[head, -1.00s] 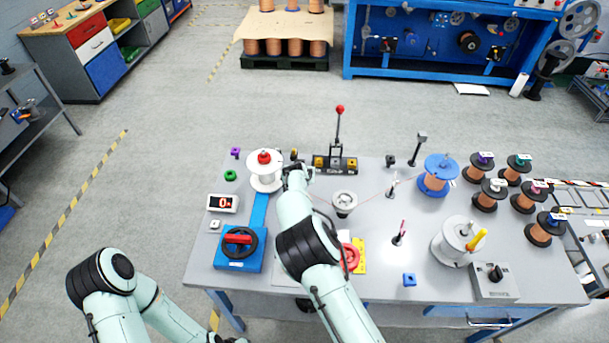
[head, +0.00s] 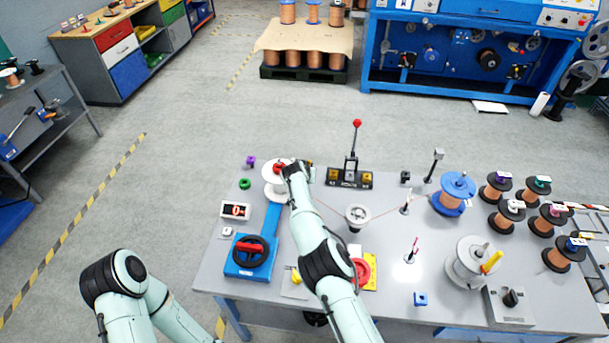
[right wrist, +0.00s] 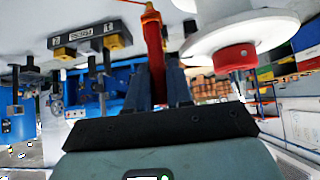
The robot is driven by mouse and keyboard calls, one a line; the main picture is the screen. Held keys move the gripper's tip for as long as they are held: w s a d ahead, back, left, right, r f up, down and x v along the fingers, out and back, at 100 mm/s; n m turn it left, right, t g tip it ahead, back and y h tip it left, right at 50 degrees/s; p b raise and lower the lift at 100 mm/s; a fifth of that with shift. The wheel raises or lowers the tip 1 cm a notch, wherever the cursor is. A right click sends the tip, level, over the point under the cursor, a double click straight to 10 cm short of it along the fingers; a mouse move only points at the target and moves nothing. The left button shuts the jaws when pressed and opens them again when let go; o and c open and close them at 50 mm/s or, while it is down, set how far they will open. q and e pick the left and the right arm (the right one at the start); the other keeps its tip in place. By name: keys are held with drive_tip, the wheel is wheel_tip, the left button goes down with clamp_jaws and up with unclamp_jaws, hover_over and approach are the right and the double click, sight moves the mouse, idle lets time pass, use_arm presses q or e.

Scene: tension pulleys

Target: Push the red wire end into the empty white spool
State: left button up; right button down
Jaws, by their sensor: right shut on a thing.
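The empty white spool (head: 273,190) with a red cap on top stands at the back left of the table. It also shows in the right wrist view (right wrist: 245,32), with its red cap (right wrist: 236,58) beside my fingers. My right gripper (head: 297,170) is at the spool's right side and covers part of it. In the right wrist view my right gripper (right wrist: 160,75) is shut on the red wire end (right wrist: 153,42), which stands up between the fingers, apart from the spool's cap. A thin red wire runs from the gripper past the pulley (head: 358,215). My left gripper is out of view.
A stand with a red-knobbed lever (head: 350,178) is just right of my gripper. A blue crank unit (head: 250,255) lies in front of the spool. Guide posts, a blue-flanged copper spool (head: 453,195) and several copper spools fill the table's right side.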

drive_tip(key=shift+r, duration=4.2)
